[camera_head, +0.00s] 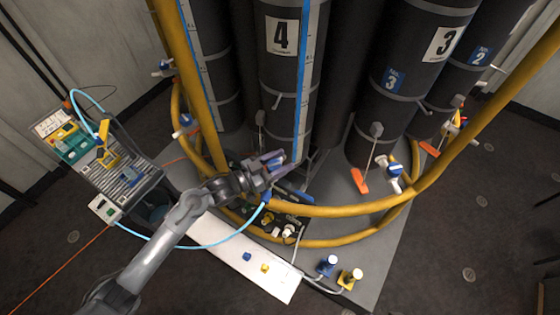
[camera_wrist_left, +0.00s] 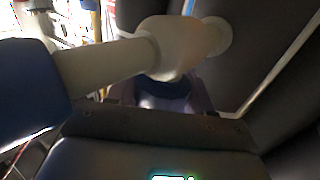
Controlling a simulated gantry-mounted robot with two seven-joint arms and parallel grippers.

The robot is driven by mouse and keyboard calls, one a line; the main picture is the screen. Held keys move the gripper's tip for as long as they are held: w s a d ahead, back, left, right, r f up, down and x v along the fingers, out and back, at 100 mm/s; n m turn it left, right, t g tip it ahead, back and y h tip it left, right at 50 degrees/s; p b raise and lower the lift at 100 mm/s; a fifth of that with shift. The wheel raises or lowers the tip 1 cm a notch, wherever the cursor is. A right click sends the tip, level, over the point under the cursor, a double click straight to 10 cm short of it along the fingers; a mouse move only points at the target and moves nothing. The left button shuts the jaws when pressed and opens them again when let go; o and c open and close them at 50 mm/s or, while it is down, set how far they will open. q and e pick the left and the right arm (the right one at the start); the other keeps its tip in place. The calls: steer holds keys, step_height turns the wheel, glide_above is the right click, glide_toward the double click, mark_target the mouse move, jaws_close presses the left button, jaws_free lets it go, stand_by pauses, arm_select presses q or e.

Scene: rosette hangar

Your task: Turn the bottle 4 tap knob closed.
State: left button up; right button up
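Bottle 4 (camera_head: 282,75) is a tall dark cylinder with a white number label, at the top middle of the head view. My left gripper (camera_head: 275,164) is at the lower front of it, with its fingers pointing at the bottle. In the left wrist view the cream tap body (camera_wrist_left: 180,45) joins the dark bottle wall. The dark blue tap knob (camera_wrist_left: 165,90) is below it, between the fingers of my left gripper (camera_wrist_left: 162,100). Whether the fingers press on the knob is too dark to tell. My right gripper is in neither view.
A yellow rail (camera_head: 330,210) curves around the bottles' base. A thick blue part (camera_wrist_left: 22,85) stands close to the left of the gripper. Bottle 3 (camera_head: 405,85) has its own blue-knobbed tap (camera_head: 395,172). An equipment cart (camera_head: 125,180) is left, and a white board (camera_head: 235,262) lies in front.

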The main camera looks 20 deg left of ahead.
arm_select(q)
steer(key=c, duration=0.4)
steer(key=shift+f+m+g+h+b, duration=0.1)
steer(key=shift+m+g+h+b, duration=0.3)
steer(key=shift+h, duration=0.1)
steer(key=m+g+h+b, duration=0.2)
steer(key=g+b, duration=0.1)
steer(key=shift+s+d+f+m, duration=0.1)
steer(key=shift+s+d+m, duration=0.05)
steer(key=shift+m, duration=0.25)
steer(key=shift+s+m+g+h+b, duration=0.15)
steer(key=shift+m+g+h+b, duration=0.3)
steer(key=shift+g, duration=0.25)
steer(key=shift+d+r, duration=0.1)
steer(key=shift+r, duration=0.1)
steer(key=o, duration=0.7)
